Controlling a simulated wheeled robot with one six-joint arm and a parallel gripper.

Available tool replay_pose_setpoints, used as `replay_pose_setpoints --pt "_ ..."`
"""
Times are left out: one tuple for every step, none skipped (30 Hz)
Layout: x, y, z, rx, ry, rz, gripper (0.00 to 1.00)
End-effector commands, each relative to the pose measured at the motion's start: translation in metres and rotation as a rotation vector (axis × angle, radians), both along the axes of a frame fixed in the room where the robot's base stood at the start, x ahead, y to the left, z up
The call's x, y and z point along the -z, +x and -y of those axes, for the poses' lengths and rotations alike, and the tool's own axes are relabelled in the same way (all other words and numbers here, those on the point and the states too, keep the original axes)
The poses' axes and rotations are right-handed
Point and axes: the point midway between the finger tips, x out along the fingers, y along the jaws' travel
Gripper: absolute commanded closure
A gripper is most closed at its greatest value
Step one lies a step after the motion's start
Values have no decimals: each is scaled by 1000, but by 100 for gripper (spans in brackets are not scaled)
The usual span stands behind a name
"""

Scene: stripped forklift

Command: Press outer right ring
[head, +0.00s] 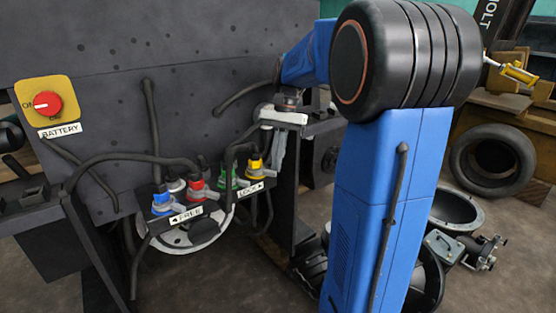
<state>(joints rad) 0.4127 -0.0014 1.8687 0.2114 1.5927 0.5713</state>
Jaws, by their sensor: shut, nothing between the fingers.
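A dark panel carries a row of coloured ring-collared connectors with grey levers. The outer right one is the yellow ring (255,164), upright at the right end, above the LOCK label (251,189). To its left are a green ring (228,178), a red ring (197,187) and a blue ring (162,200), with the FREE label (187,215) below. My gripper (277,168) hangs from the arm's end, pointing down, shut and empty. It appears just right of the yellow ring; the depth between them is unclear.
Black cables (115,160) loop around the panel. A red BATTERY switch (47,104) on a yellow plate is at the left. A tyre (492,160) and loose machine parts (480,252) lie at the right. My arm hides part of the middle.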

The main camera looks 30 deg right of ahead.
Motion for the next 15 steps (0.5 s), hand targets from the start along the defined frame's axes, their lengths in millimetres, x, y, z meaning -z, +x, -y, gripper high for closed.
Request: replay_pose_setpoints --pt "0 0 0 0 0 0 100" --pt "0 0 0 0 0 0 100" --pt "0 0 0 0 0 0 100" --pt "0 0 0 0 0 0 100" --pt "0 0 0 1 0 0 100" --pt "0 0 0 4 0 0 100" --pt "0 0 0 7 0 0 100" --pt "0 -1 0 11 0 0 100" --pt "0 -1 0 18 0 0 100" --pt "0 -2 -1 26 0 0 100" --pt "0 -2 -1 35 0 0 100" --pt "0 -3 -1 44 0 0 100" --pt "0 -3 -2 52 0 1 100" --pt "-1 -4 -2 61 0 0 100" --pt "-1 -5 -2 74 1 1 100"
